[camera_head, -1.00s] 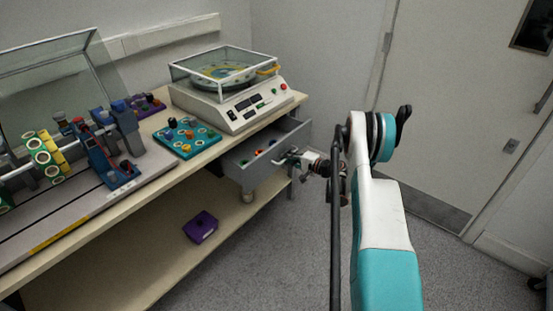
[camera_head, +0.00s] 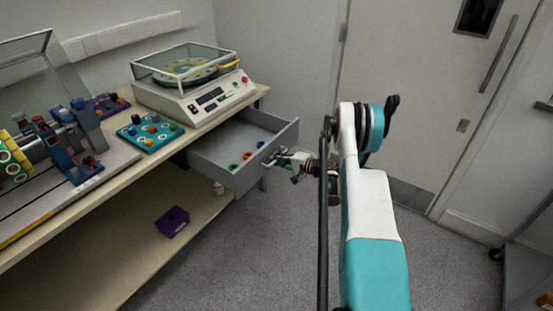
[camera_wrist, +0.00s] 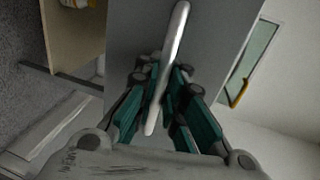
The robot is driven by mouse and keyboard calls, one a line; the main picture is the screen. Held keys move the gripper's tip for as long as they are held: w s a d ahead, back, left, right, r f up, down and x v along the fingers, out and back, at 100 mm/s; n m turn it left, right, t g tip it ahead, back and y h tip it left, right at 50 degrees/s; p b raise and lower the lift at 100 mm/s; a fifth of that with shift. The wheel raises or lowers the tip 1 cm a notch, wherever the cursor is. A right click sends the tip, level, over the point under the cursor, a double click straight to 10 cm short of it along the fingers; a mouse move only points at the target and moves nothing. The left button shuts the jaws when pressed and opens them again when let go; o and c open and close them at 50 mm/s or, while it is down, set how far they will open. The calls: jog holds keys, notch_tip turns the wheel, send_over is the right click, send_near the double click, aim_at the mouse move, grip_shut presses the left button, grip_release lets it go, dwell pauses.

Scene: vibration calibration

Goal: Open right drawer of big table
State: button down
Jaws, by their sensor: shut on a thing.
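The right drawer (camera_head: 222,170) of the big table (camera_head: 95,188) is a grey box standing well out from under the tabletop. Several small coloured parts lie inside it. Its front panel also shows in the wrist view (camera_wrist: 128,42), with a silver bar handle (camera_wrist: 172,50) on it. My gripper (camera_head: 280,158) is at the drawer front in the head view. In the wrist view my gripper (camera_wrist: 163,92) has its green-sided fingers on both sides of the handle, shut on it. The exact contact is partly hidden by the fingers.
A white device with a clear cover (camera_head: 195,95) stands on the tabletop above the drawer. A teal tray (camera_head: 150,132) with knobs lies beside it. A purple box (camera_head: 172,221) is on the lower shelf. Grey floor (camera_head: 270,250) before the table is clear. A door (camera_head: 425,100) stands behind.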

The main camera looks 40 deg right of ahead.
jog(key=c, duration=2)
grip_release()
jog(key=shift+o, duration=0.2)
jog(key=shift+s, duration=0.1)
jog(key=v, duration=1.2)
jog(key=shift+a, duration=0.1)
